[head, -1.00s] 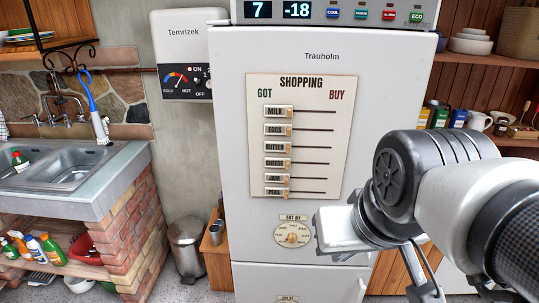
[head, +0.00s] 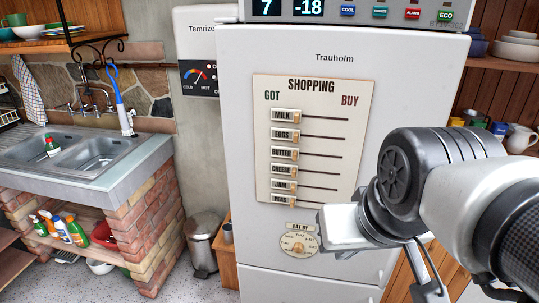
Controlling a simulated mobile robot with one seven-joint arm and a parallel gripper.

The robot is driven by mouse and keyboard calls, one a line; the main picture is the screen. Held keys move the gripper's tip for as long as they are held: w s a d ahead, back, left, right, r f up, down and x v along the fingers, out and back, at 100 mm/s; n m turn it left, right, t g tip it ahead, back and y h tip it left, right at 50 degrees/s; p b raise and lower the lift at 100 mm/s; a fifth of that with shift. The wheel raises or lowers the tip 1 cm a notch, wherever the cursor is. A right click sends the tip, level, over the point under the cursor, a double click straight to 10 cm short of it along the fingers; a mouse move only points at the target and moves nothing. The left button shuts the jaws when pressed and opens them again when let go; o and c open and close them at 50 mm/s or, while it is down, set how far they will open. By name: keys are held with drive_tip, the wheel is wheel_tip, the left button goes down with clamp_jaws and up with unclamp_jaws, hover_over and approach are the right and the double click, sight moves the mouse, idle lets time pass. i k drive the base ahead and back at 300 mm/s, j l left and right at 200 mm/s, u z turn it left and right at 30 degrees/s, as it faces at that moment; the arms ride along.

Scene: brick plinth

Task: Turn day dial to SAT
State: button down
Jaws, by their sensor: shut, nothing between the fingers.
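The round cream day dial (head: 299,244), under a small "EAT BY" label, is on the white fridge door (head: 420,100). Its small wooden knob sits at the middle, and the day lettering is too small to read. My gripper (head: 326,222) comes in from the right, close to the dial's upper right edge in the picture. Its fingers are shut with nothing between them. I cannot tell how far it is from the door.
A shopping board (head: 312,140) with several sliders hangs above the dial. A steel bin (head: 202,243) stands left of the fridge, near a sink (head: 85,150) on a brick base. Shelves with bowls (head: 515,50) are at the right.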

sight(298, 247)
drive_tip(key=j+z, duration=0.4)
drive_tip(key=j, duration=0.3)
drive_tip(key=i+j+u, duration=0.15)
drive_tip(key=j, duration=0.35)
drive_tip(key=j+u, duration=0.2)
drive_tip(key=j, duration=0.35)
